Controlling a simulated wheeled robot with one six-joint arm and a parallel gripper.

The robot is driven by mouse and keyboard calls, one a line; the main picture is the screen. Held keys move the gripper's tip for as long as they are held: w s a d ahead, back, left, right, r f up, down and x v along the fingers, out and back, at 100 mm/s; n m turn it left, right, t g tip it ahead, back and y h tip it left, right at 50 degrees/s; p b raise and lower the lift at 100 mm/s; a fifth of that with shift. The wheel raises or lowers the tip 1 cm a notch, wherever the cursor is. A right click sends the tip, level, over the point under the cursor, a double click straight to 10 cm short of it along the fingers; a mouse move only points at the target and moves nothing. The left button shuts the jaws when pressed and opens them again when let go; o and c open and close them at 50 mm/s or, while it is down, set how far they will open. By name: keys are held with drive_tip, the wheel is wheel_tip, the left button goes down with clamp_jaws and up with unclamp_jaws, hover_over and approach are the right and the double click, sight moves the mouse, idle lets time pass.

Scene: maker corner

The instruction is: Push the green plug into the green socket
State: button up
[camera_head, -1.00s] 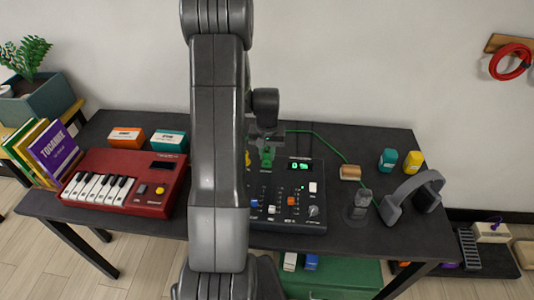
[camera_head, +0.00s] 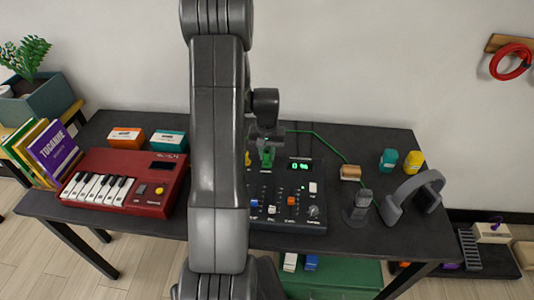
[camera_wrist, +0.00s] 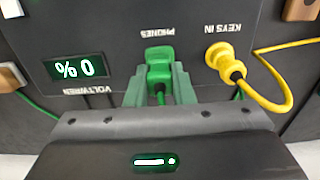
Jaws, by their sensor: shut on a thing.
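The green plug (camera_wrist: 159,66) stands at the mixer's panel beside the label PHONES in the wrist view. It also shows in the head view (camera_head: 267,158), at the top of the dark mixer (camera_head: 318,208). My gripper (camera_wrist: 159,88) is shut on the plug, with one finger on each side of it. The green socket is hidden under the plug and fingers, so I cannot tell how deep the plug sits. In the head view my gripper (camera_head: 267,141) is directly over the plug.
A yellow plug (camera_wrist: 220,55) with a yellow cable sits at KEYS IN, close to my gripper. The mixer's display (camera_wrist: 75,69) reads 0 %. A red keyboard (camera_head: 150,203) stands left; a wooden block (camera_head: 350,173) and headphones (camera_head: 393,207) are right. A green cable (camera_head: 325,143) crosses the table.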

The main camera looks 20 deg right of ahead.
drive_tip(key=shift+f+b, duration=0.4)
drive_tip(key=shift+f, duration=0.15)
drive_tip(key=o, duration=1)
wheel_tip(320, 180, up, 14)
drive_tip(key=shift+b, duration=0.35)
drive_tip(key=shift+f, duration=0.15)
wheel_tip(320, 180, down, 14)
drive_tip(key=shift+r+p, duration=0.2)
drive_tip(key=shift+p, duration=0.25)
drive_tip(key=shift+a, duration=0.1)
